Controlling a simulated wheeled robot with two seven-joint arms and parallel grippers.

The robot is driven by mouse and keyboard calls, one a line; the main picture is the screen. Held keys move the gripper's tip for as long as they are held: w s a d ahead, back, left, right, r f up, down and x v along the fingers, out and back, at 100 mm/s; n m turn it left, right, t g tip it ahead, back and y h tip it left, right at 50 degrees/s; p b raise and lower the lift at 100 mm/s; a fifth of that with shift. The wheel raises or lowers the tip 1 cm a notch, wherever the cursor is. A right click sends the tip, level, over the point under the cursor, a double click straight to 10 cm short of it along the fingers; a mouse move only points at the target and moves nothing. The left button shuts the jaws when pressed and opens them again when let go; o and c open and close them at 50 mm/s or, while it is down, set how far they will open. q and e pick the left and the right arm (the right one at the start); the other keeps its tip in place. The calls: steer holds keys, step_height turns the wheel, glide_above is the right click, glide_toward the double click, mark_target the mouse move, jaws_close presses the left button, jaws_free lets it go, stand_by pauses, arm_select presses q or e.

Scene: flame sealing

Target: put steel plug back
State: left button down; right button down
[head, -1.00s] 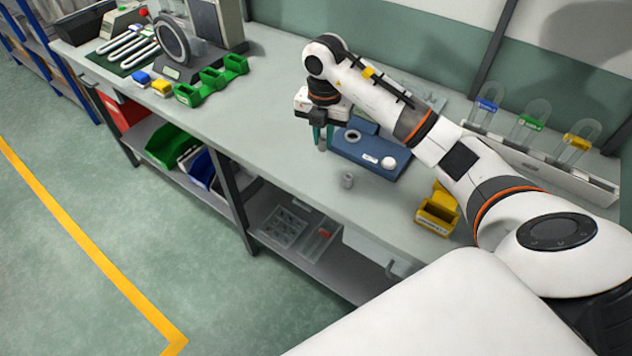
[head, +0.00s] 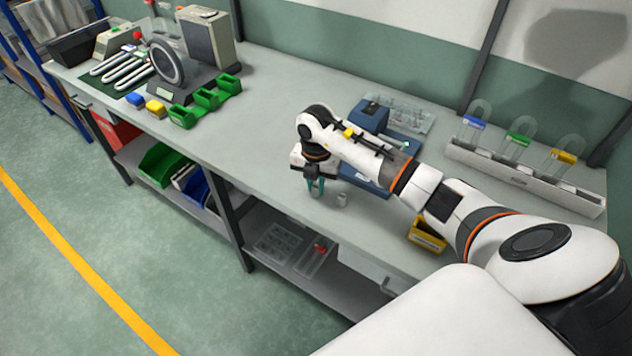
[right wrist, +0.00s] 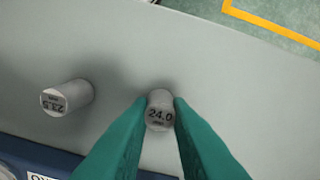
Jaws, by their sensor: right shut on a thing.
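My right gripper (head: 316,188) points down over the front part of the bench. In the right wrist view its teal fingers (right wrist: 160,112) are shut on a steel plug marked 24.0 (right wrist: 160,110). I cannot tell whether this plug touches the bench. A second steel plug, marked 23.5 (right wrist: 67,97), stands apart to its left in that view. In the head view the second plug (head: 342,199) stands just right of the fingers. The blue device (head: 371,116) lies behind, partly hidden by my right arm. My left gripper is not in view.
A yellow bin (head: 427,236) stands to the right near the front edge. The bench between is clear.

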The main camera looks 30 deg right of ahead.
mark_target(316, 186)
steer(key=c, duration=1.3)
jaws_free()
steer(key=shift+r, duration=0.4)
step_height(316, 186, up, 11)
steer(key=b, duration=0.2)
steer(key=shift+r+b, duration=0.2)
steer(key=shift+b, duration=0.15)
